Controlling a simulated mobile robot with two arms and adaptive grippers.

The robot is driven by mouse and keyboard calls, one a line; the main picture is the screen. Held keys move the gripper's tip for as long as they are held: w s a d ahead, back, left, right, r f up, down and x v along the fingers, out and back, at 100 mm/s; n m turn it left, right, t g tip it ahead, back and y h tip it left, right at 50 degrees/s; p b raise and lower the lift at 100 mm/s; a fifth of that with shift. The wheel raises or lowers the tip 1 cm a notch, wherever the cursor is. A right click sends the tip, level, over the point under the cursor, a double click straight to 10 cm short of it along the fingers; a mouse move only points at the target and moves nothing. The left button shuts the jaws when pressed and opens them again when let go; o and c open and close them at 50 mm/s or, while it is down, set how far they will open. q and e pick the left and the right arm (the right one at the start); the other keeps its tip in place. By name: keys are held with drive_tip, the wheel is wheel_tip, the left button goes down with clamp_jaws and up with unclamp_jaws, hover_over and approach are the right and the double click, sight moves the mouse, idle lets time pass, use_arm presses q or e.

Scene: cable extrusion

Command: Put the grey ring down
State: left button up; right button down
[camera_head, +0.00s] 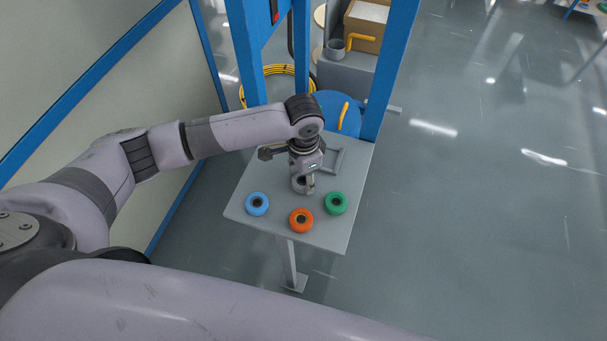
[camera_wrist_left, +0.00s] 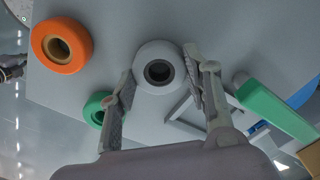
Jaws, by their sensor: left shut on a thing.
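The grey ring (camera_wrist_left: 143,82) has a dark centre hole and sits between the fingers of my left gripper (camera_wrist_left: 165,77), which is shut on it. In the head view my left gripper (camera_head: 304,185) points down over the small grey table (camera_head: 270,178), and the grey ring (camera_head: 297,184) shows partly behind the fingers. The ring is low, at or close to the table top; I cannot tell whether it touches.
A blue ring (camera_head: 257,204), an orange ring (camera_head: 301,220) and a green ring (camera_head: 336,203) lie along the table's near part. A grey square frame (camera_head: 336,160) lies behind the gripper. Blue posts (camera_head: 388,70) rise at the table's back.

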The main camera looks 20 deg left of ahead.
use_arm(q)
drive_tip(key=shift+f, duration=0.1)
drive_tip(key=o, duration=1.2)
drive_tip(key=shift+c, duration=0.2)
wheel_tip(320, 180, up, 12)
drive_tip(key=b, duration=0.1)
